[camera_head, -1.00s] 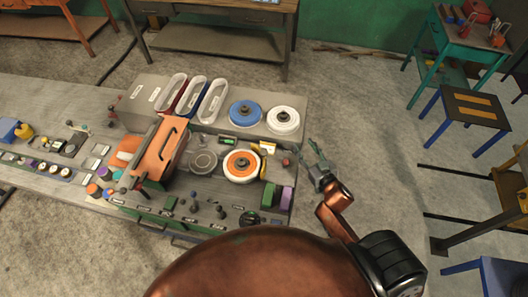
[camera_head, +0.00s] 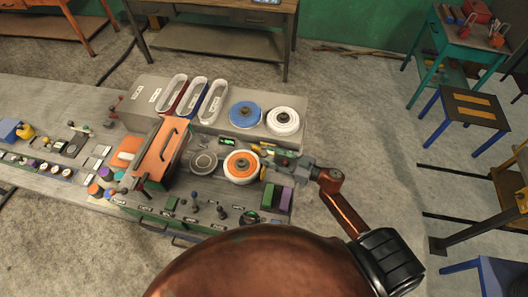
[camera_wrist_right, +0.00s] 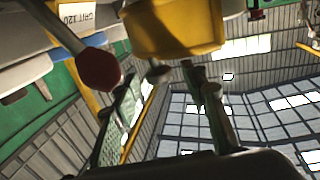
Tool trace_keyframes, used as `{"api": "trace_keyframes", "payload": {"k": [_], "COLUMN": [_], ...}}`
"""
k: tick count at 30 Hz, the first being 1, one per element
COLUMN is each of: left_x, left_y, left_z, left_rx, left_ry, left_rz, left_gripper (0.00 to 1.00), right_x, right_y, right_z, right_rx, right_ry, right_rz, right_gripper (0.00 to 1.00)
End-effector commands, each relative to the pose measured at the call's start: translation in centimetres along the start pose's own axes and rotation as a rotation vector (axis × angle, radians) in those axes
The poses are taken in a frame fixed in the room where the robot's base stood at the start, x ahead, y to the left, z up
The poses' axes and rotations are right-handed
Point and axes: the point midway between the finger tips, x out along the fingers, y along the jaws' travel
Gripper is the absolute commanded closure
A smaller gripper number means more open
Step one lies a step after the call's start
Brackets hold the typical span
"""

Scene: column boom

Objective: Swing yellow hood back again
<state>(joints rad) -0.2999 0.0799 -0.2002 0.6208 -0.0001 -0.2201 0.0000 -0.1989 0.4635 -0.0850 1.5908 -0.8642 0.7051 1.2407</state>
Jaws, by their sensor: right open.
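The yellow hood (camera_wrist_right: 172,28) fills the upper middle of the right wrist view, just beyond my right gripper's fingers. In the head view only small yellow parts (camera_head: 257,149) show beside the orange-and-white wheel (camera_head: 241,166), partly covered by my gripper. My right gripper (camera_head: 270,161) is at the right end of the bench machine, pointing left toward the wheel. Its fingers (camera_wrist_right: 165,80) stand apart with nothing held between them. Whether a finger touches the hood cannot be told. My left gripper is not in view.
A lever with a dark red knob (camera_wrist_right: 100,70) is close to the fingers in the wrist view. Green and purple blocks (camera_head: 277,197) sit just below the gripper. Blue (camera_head: 245,114) and white (camera_head: 283,121) discs lie behind. An orange cover (camera_head: 160,150) stands left.

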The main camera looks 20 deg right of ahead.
Motion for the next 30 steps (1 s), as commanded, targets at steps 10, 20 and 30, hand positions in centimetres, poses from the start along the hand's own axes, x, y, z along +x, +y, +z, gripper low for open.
{"api": "trace_keyframes", "payload": {"k": [10, 20, 30], "left_x": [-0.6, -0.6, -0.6], "left_y": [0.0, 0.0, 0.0], "left_z": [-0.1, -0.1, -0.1], "left_rx": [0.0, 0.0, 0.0], "left_ry": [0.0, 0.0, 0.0], "left_rz": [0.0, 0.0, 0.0], "left_gripper": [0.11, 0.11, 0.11], "right_x": [2.6, 2.6, 2.6], "right_y": [0.1, 0.1, 0.1], "right_z": [0.0, 0.0, 0.0], "right_rx": [0.0, 0.0, -0.001], "right_ry": [0.0, 0.0, 0.0], "right_rz": [0.002, 0.002, 0.002], "right_gripper": [0.6, 0.69, 0.92]}}
